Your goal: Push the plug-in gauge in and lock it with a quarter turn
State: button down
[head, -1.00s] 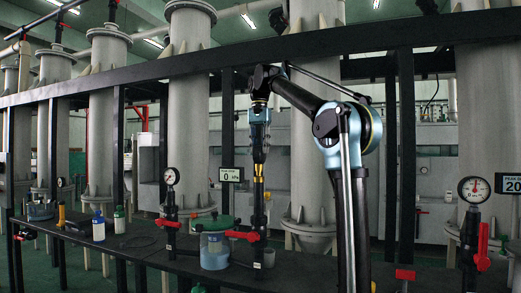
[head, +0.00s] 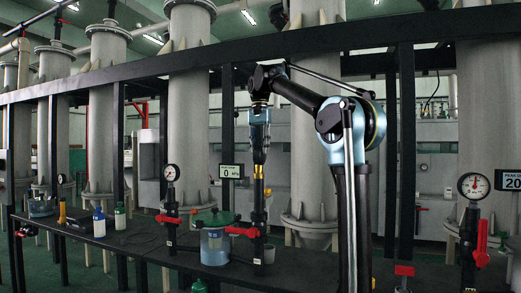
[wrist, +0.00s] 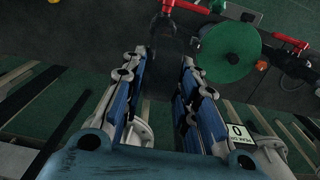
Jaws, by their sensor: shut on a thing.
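My gripper (head: 260,155) points straight down above the upright black pipe fitting (head: 259,215) on the bench. It is shut on the plug-in gauge, of which a brass-yellow part (head: 258,171) shows just below the fingers, in line with the fitting. Whether it is fully seated or turned cannot be told. A red valve handle (head: 243,232) sticks out left from the fitting. A display beside it (head: 231,171) reads 0 kPa.
A clear tank with a green lid (head: 214,220) stands close left of the fitting. Further left are a dial gauge with a red valve (head: 172,173) and bottles (head: 99,223). Another dial gauge (head: 473,186) stands at right. A black beam (head: 200,62) crosses above.

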jog(key=c, duration=1.2)
grip_release()
jog(key=shift+w+r, duration=0.15)
jog(key=shift+r, duration=5.8)
jog(key=s+d+f+n+t, duration=0.1)
jog(key=s+d+f, duration=0.5)
jog(key=f, duration=0.7)
jog(key=s+d+f+n, duration=0.1)
jog(key=s+d+f, duration=0.55)
jog(key=f, duration=0.65)
jog(key=s+d+f+n+t, duration=0.1)
jog(key=s+d+f, duration=0.55)
jog(key=f, duration=0.55)
jog(key=shift+n, duration=0.6)
jog(key=s+f, duration=0.4)
jog(key=f, duration=0.4)
jog(key=s+d+f, duration=0.1)
jog(key=s+f, duration=0.3)
jog(key=f, duration=0.4)
jog(key=s+d+f, duration=0.1)
jog(key=s+f, duration=0.3)
jog(key=f, duration=0.4)
jog(key=shift+s+d+f, duration=0.1)
jog(key=shift+s+d, duration=0.05)
jog(key=shift+s, duration=0.2)
